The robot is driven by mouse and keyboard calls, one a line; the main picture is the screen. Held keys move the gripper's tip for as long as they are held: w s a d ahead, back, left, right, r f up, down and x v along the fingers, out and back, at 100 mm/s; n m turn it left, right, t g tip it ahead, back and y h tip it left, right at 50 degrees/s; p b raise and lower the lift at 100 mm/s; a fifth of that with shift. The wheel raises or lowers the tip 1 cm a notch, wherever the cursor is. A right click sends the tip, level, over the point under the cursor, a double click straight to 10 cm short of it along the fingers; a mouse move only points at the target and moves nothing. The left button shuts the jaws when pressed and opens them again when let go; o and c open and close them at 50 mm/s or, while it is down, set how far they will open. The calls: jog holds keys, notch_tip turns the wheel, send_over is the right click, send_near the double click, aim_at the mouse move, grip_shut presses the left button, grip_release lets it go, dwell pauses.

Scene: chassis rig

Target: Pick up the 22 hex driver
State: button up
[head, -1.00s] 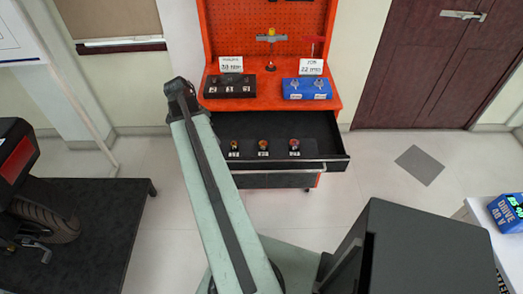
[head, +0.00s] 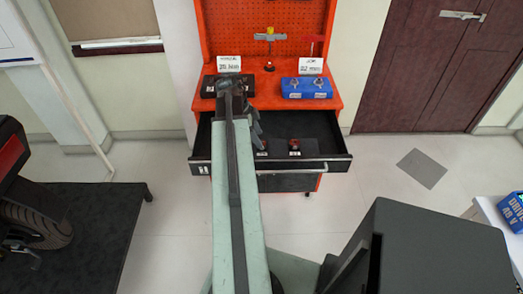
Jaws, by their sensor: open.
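An open dark drawer (head: 330,163) in the orange tool cart holds small drivers on a dark block. A red-topped driver (head: 294,145) shows clearly at the right of the row. A second one (head: 262,149) is partly covered by my gripper, and the left one is hidden behind my arm. Their white labels are too small to read, so I cannot tell which is the 22 hex driver. My gripper (head: 257,131) is over the drawer, left of the red-topped driver. It is open, looks empty, and its fingertips are partly hidden.
On the orange worktop (head: 268,103), a blue box (head: 306,88) stands by a 22 mm sign (head: 311,66). A dark tray stands at left, partly behind my arm. A black platform (head: 95,225) is at far left.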

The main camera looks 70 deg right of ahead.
jog(key=b+x, duration=0.2)
jog(key=x, duration=0.1)
jog(key=shift+f, duration=0.3)
jog(key=shift+r, duration=0.15)
jog(key=shift+c, duration=0.3)
grip_shut()
jog(key=shift+r, duration=0.1)
notch_tip(320, 180, up, 10)
jog(key=p, duration=1)
